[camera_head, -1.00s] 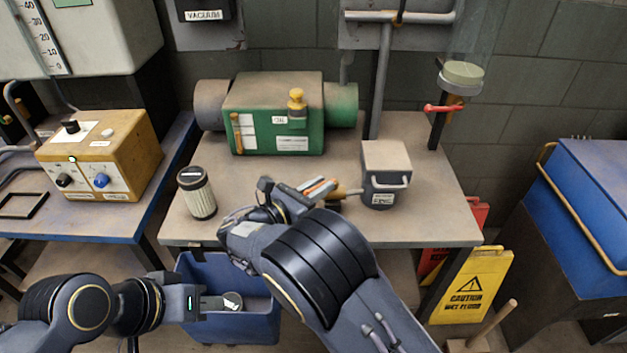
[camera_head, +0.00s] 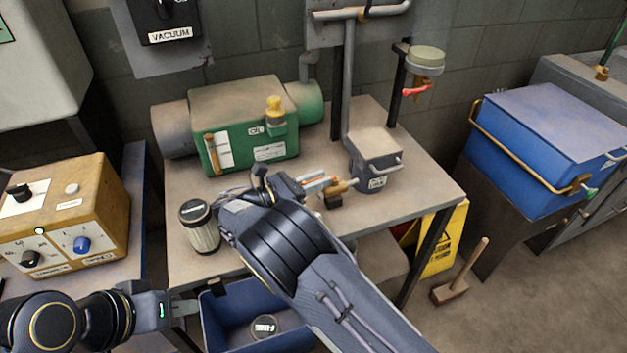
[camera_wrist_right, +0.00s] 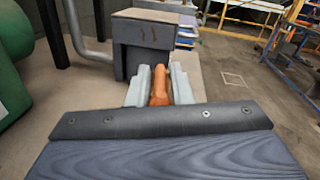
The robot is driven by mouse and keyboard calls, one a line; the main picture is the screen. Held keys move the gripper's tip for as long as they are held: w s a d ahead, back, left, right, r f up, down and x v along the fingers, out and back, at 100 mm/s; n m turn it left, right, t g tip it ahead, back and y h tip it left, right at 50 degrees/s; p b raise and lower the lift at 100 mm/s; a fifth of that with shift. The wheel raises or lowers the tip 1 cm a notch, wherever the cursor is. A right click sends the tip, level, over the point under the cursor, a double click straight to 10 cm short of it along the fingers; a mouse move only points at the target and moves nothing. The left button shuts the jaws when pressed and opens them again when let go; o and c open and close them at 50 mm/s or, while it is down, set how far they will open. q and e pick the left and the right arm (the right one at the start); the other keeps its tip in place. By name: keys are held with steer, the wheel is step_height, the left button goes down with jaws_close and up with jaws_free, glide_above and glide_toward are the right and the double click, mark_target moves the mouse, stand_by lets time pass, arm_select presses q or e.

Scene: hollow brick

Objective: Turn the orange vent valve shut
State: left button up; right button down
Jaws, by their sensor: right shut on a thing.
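The orange vent valve handle (camera_wrist_right: 159,86) shows in the right wrist view between the two pale fingers of my right gripper (camera_wrist_right: 159,92). It points toward the grey box (camera_wrist_right: 143,45) behind it. In the head view, my right gripper (camera_head: 322,183) is at the near left side of the grey box (camera_head: 375,165). A tan-orange valve part (camera_head: 344,187) shows between gripper and box. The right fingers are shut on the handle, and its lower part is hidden. My left gripper (camera_head: 180,308) is at the left above the blue bin, away from the valve; its jaw gap is unclear.
A green pump (camera_head: 240,128) stands at the back of the bench (camera_head: 430,185). A pleated filter (camera_head: 200,228) stands at the bench's left. A blue bin (camera_head: 222,312) below holds a round dark-topped filter (camera_head: 265,327). A red-handled valve (camera_head: 417,90) hangs at the back right.

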stand_by(0.4)
steer(key=c, duration=1.5)
jaws_free()
steer(key=shift+r, duration=0.1)
steer(key=shift+r, duration=0.3)
step_height(320, 180, up, 3)
steer(key=shift+f, duration=0.1)
steer(key=s+r, duration=0.9)
steer(key=s, duration=0.5)
steer(key=shift+a+r, duration=0.2)
